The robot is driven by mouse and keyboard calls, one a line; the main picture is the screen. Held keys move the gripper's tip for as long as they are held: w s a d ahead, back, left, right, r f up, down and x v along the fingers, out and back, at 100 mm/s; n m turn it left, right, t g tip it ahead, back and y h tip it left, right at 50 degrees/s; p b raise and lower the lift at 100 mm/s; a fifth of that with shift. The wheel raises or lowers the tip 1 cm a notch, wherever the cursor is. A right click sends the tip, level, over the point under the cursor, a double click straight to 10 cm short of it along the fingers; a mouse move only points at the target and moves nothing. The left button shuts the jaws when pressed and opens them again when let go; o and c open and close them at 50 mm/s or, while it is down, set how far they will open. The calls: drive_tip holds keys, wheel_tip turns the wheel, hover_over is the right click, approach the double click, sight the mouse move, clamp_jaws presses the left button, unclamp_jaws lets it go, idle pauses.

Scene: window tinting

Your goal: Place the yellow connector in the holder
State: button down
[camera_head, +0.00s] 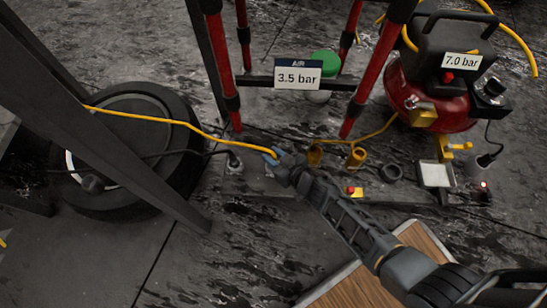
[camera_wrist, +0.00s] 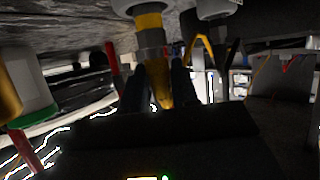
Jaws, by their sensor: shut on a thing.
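My gripper (camera_head: 274,156) is shut on the yellow connector at the end of a yellow hose (camera_head: 185,122), over the grey base plate (camera_head: 285,188). The fingers hide most of the connector in the head view. In the wrist view, the yellow connector (camera_wrist: 158,92) is between the two dark fingers (camera_wrist: 160,85), in line with a grey collar and yellow band (camera_wrist: 149,22). I cannot tell whether these parts are joined. Two yellow cup-like holders, a nearer one (camera_head: 356,157) and another (camera_head: 315,155), stand on the plate right of my gripper; both look empty from here.
A black ring (camera_head: 391,172) and a red button on a yellow box (camera_head: 355,191) are to the right. Red posts and the 3.5 bar sign (camera_head: 298,77) stand behind. A tyre (camera_head: 130,150) lies left, a red compressor (camera_head: 440,85) stands right, and a wooden board (camera_head: 370,280) is in front.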

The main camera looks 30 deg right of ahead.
drive_tip(key=shift+r, duration=0.1)
drive_tip(key=c, duration=0.9)
unclamp_jaws()
drive_tip(key=shift+o, duration=0.2)
drive_tip(key=shift+s+r, duration=0.15)
drive_tip(key=p+v, duration=0.5)
drive_tip(key=v, duration=0.6)
drive_tip(key=shift+s, duration=0.3)
drive_tip(key=shift+d, duration=0.1)
